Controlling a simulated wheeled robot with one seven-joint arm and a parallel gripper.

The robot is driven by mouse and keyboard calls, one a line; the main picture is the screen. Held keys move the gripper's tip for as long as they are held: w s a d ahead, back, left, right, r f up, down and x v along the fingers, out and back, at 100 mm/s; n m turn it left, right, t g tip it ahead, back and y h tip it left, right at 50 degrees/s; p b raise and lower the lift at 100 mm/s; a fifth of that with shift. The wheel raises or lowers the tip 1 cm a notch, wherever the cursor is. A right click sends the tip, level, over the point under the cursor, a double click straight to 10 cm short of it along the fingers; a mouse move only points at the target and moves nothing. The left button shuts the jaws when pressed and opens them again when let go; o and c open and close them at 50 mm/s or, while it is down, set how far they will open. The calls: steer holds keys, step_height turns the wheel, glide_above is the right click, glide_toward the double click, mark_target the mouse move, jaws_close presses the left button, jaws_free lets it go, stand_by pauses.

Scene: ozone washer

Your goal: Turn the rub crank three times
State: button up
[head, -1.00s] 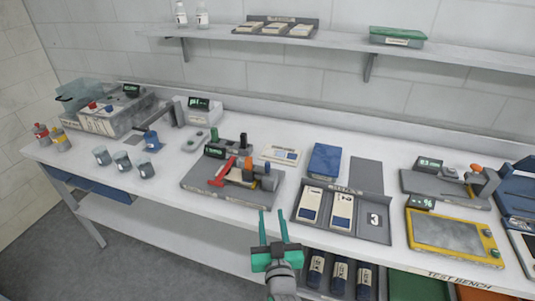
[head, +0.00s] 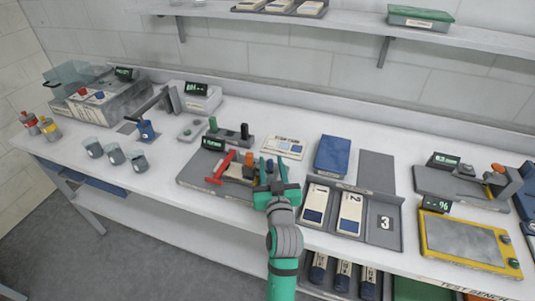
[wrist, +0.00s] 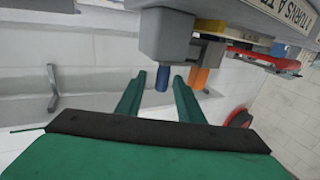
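The rub device stands on a grey base plate (head: 200,174) in the middle of the bench, with a red T-shaped lever (head: 221,167) and an orange block (head: 249,160). In the wrist view a grey block (wrist: 163,36) carries a short blue peg (wrist: 162,77), which looks like the crank handle. My gripper (head: 273,168) is at the right end of this device and covers part of it in the head view. Its two green fingers are apart. In the wrist view the peg shows between the fingertips, with gaps on both sides; how deep it sits is unclear.
A grey tray (head: 386,240) with labelled cards lies right of my gripper, with a blue box (head: 332,155) behind it. Small cups (head: 115,155) stand at the left. A yellow-framed panel (head: 468,245) is at the right. A shelf (head: 330,28) runs above.

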steer(key=shift+w+a, duration=0.25)
steer(key=shift+w, duration=1)
steer(key=shift+w+a, duration=0.25)
steer(key=shift+w, duration=1)
jaws_close()
